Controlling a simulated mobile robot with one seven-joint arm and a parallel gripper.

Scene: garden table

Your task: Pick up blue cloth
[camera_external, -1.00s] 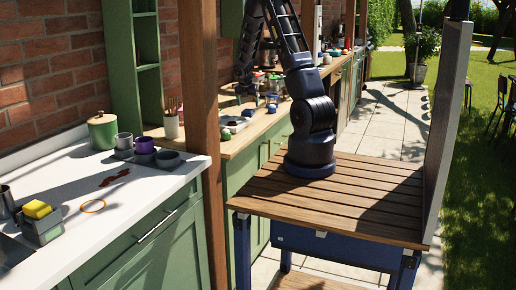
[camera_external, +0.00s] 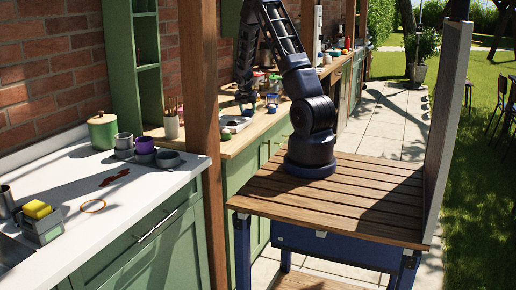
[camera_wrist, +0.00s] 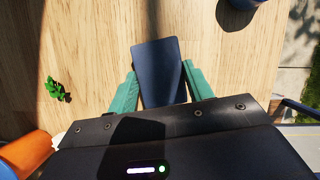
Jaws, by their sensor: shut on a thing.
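A dark blue flat rectangle (camera_wrist: 160,62), which looks like the blue cloth, is at the middle of the wrist view. It stands or lies between the two green fingers of my gripper (camera_wrist: 159,78), which is shut on it. Its lower end is hidden behind the gripper body. I cannot tell whether it is clear of the wooden worktop (camera_wrist: 95,60). In the external view my gripper (camera_external: 246,98) is over the far wooden counter, pointing down; the cloth is too small to make out there.
A dark blue round vessel (camera_wrist: 243,4) stands at the top of the wrist view. A small green sprig (camera_wrist: 57,89) lies at left, and an orange object (camera_wrist: 22,152) is at lower left. Several pots and jars stand around my gripper on the counter. A wooden post (camera_external: 205,130) stands left of it.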

